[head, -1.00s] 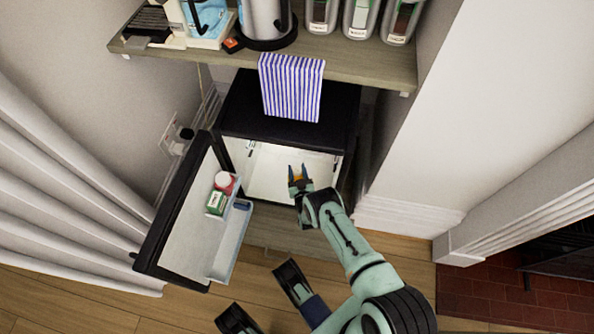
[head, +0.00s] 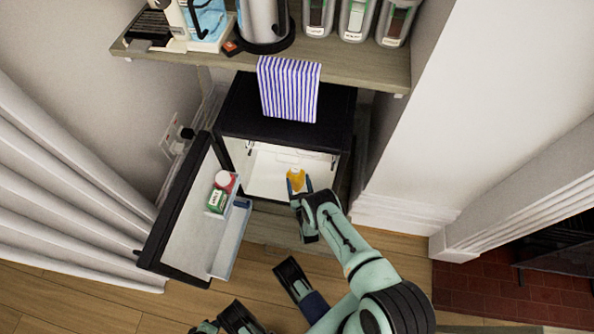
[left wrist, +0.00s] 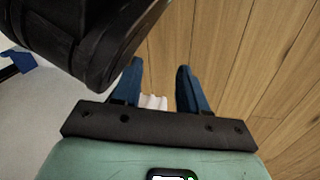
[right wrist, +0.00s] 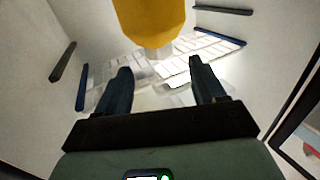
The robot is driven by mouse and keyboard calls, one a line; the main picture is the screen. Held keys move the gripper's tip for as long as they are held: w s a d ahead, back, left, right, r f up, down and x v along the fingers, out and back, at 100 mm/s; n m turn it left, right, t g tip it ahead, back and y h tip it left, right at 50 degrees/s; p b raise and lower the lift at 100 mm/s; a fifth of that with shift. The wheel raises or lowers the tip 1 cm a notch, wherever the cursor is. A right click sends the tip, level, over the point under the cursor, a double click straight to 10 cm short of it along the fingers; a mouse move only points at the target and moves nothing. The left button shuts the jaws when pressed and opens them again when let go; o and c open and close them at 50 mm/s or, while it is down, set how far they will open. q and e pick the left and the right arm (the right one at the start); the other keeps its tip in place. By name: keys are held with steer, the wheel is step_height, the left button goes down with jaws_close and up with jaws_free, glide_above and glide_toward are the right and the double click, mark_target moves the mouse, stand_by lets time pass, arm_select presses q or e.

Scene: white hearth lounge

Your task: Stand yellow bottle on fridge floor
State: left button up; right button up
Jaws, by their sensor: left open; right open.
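The yellow bottle (head: 296,179) is inside the open fridge, just beyond my right gripper's fingertips. In the right wrist view the yellow bottle (right wrist: 150,24) shows at the top, ahead of the fingers, with a pale end towards the fridge floor. My right gripper (head: 299,186) is open and empty at the fridge mouth, and its fingers (right wrist: 160,78) stand apart. The white fridge floor (head: 265,182) shows around the bottle. My left gripper (left wrist: 158,85) is open and empty above the wooden floor, seen in the left wrist view.
The fridge door (head: 180,215) stands open at left, with a red-and-white jar (head: 224,182) and a green box (head: 217,201) in its shelf. A white wall stands close on the right.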

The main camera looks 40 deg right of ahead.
arm_select(q)
steer(key=shift+t, duration=0.7)
steer(key=w+r, duration=0.1)
steer(key=w+r+p, duration=0.1)
steer(key=w+r, duration=0.1)
steer(key=shift+w+d+r, duration=0.1)
steer(key=shift+w+d, duration=0.2)
arm_select(e)
steer(key=s+a+r+g+y, duration=0.4)
steer(key=s+a, duration=0.4)
steer(key=s, duration=0.2)
steer(key=s+a+r+g+y, duration=0.4)
steer(key=s+a+g+y, duration=0.2)
steer(key=s+a+g, duration=0.3)
steer(key=shift+s+a+r+n+y, duration=0.2)
steer(key=shift+s+r+n+y, duration=0.15)
steer(key=shift+s, duration=0.3)
arm_select(q)
steer(key=shift+r, duration=0.1)
